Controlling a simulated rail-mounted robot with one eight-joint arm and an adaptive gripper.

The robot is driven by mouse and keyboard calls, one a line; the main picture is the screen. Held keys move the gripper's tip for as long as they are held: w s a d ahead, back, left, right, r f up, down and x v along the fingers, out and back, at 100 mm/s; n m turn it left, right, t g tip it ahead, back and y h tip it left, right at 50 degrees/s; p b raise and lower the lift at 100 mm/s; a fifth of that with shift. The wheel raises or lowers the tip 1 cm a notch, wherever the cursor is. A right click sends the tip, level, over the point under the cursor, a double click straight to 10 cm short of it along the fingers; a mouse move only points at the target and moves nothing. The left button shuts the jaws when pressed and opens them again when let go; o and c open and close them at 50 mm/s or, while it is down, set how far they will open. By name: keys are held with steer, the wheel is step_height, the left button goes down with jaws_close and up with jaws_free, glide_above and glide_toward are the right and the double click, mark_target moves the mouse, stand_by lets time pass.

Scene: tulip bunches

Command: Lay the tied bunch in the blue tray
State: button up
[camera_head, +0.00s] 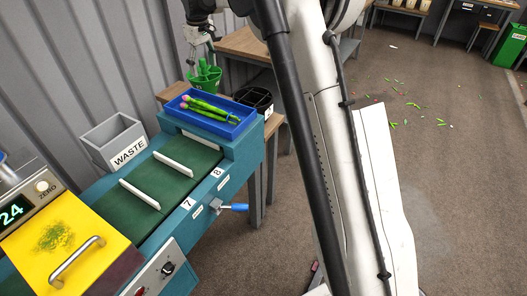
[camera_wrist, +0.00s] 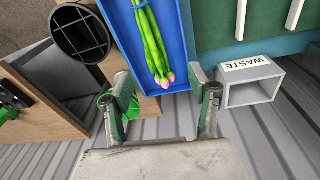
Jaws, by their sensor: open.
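The blue tray (camera_head: 206,125) stands at the far end of the green conveyor. The tulip bunch (camera_head: 208,107), with green stems and pink heads, lies inside it; its heads are at the left end in the head view. In the wrist view the bunch (camera_wrist: 151,40) lies lengthwise in the tray (camera_wrist: 177,32), heads near the tray's lower wall. The tie is not clear. My gripper (camera_wrist: 162,88) is open and empty, its fingers apart near that end of the tray. They do not touch the bunch.
A grey WASTE bin (camera_head: 112,140) stands left of the conveyor. White dividers (camera_head: 173,164) cross the belt. A yellow scale plate (camera_head: 85,255) is nearest.

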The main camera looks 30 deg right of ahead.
steer(key=s+r+m+t, duration=0.15)
steer(key=s+r, duration=0.25)
steer(key=s, duration=0.8)
steer(key=s+r+m+t, duration=0.15)
steer(key=s+r, duration=0.35)
steer(key=s, duration=0.8)
steer(key=s+f+m+t, duration=0.1)
steer(key=s+f, duration=0.4)
steer(key=s, duration=0.5)
steer(key=s+f+m+t, duration=0.1)
steer(key=s+f, duration=0.3)
steer(key=s, duration=0.7)
steer(key=shift+s+f+t, duration=0.25)
steer(key=shift+f+t, duration=0.15)
